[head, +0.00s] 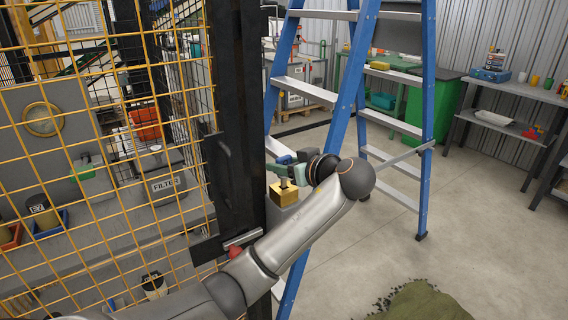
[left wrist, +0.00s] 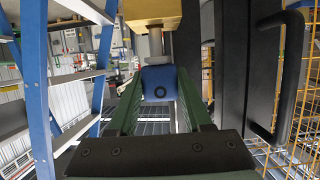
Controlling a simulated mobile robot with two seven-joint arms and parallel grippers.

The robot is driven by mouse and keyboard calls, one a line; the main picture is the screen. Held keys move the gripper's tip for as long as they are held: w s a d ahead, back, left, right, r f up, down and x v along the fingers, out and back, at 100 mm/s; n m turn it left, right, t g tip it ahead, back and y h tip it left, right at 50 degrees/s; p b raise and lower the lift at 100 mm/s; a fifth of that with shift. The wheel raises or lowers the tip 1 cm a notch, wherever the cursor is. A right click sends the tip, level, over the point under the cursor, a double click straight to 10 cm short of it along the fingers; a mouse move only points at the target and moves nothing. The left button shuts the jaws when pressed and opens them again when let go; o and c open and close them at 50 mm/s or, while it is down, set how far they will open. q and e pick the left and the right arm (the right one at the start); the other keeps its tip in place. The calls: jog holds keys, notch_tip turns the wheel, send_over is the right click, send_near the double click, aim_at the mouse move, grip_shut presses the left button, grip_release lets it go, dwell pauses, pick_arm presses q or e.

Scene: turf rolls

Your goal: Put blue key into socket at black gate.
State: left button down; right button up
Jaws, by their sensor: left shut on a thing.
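My left gripper (head: 280,168) reaches past the black gate (head: 236,110) and is shut on the blue key (left wrist: 158,83). The wrist view shows the key's blue head between the green fingers (left wrist: 158,100). Its metal shaft (left wrist: 155,42) runs from the head to a brass block (left wrist: 152,10), which looks like the socket. The brass block also shows in the head view (head: 283,195), just below the fingertips, beside the gate post. The shaft meets the block; I cannot tell how far it goes in. My right gripper is not in view.
A blue stepladder (head: 345,110) stands close to the right of my left gripper. Yellow mesh (head: 110,130) fills the left side, with a shelf of bins behind it. A black handle (left wrist: 280,95) is on the gate. Open floor (head: 480,215) lies at the right, with green turf (head: 420,302) at the front.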

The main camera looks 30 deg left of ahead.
pick_arm(q)
jog(key=shift+f+b, duration=1.05)
jog(key=shift+f, duration=0.65)
jog(key=shift+c, duration=1.3)
grip_release()
jog(key=shift+d, duration=0.1)
jog(key=v, duration=1.2)
jog(key=shift+s, duration=0.15)
jog(key=shift+d+r, duration=0.1)
jog(key=shift+d, duration=0.05)
